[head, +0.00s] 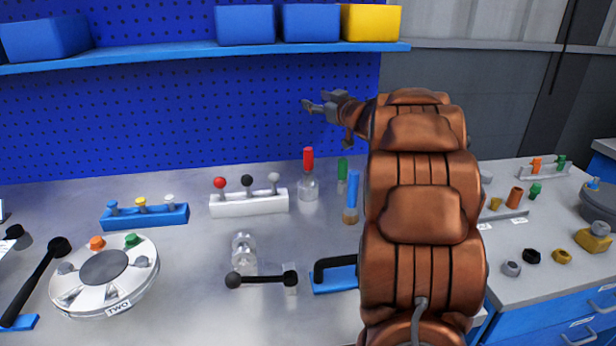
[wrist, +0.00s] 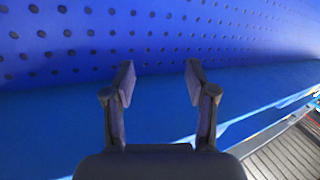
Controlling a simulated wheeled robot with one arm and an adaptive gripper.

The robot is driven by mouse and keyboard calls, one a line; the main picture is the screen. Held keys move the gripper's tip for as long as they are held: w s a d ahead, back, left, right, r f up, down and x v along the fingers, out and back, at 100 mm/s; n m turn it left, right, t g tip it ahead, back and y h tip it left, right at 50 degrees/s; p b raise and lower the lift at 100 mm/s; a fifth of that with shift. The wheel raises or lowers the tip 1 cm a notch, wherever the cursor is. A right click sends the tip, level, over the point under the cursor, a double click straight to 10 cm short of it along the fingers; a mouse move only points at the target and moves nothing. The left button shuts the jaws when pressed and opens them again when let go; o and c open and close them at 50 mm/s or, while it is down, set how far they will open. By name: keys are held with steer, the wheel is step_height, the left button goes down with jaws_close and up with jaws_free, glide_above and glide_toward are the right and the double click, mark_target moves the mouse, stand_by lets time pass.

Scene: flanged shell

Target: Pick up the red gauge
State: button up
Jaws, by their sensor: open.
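The red gauge (head: 308,159) stands upright in a clear or metallic round base on the grey workbench, near the back. A red-knobbed lever also stands to its left, on a white block. My gripper (head: 309,107) is in the air above the red gauge, in front of the blue pegboard and pointing left. In the wrist view my gripper (wrist: 159,82) is open, with nothing between its fingers.
A green-handled piece (head: 342,168) and a blue-handled piece (head: 352,195) stand close right of the red gauge. The white lever block (head: 248,204) is left of it. A blue shelf (head: 200,55) with bins (head: 244,25) runs above. My arm hides part of the bench.

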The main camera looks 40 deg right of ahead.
mark_target(308, 152)
steer(key=s+a+f+n+g+y+b, duration=0.1)
steer(key=s+f+y, duration=0.1)
steer(key=f+y, duration=0.1)
steer(key=s+f+n+g+y+b, duration=0.1)
steer(key=s+f+n+y+b, duration=0.1)
steer(key=s+f+y, duration=0.1)
steer(key=s+a+f+n+y+b, duration=0.1)
steer(key=s+f+y, duration=0.1)
steer(key=f+y, duration=0.3)
steer(key=shift+s+a+f+n+g, duration=0.1)
steer(key=shift+a+f+n+g, duration=0.1)
steer(key=shift+f, duration=0.15)
steer(key=shift+s+a+f+n+g, duration=0.1)
steer(key=shift+f+n+g, duration=0.1)
steer(key=shift+f, duration=0.15)
steer(key=shift+f+b+x, duration=0.2)
steer(key=shift+b+x, duration=0.25)
steer(key=shift+x, duration=2.3)
steer(key=shift+w+d, duration=0.15)
steer(key=shift+d, duration=0.1)
jaws_close()
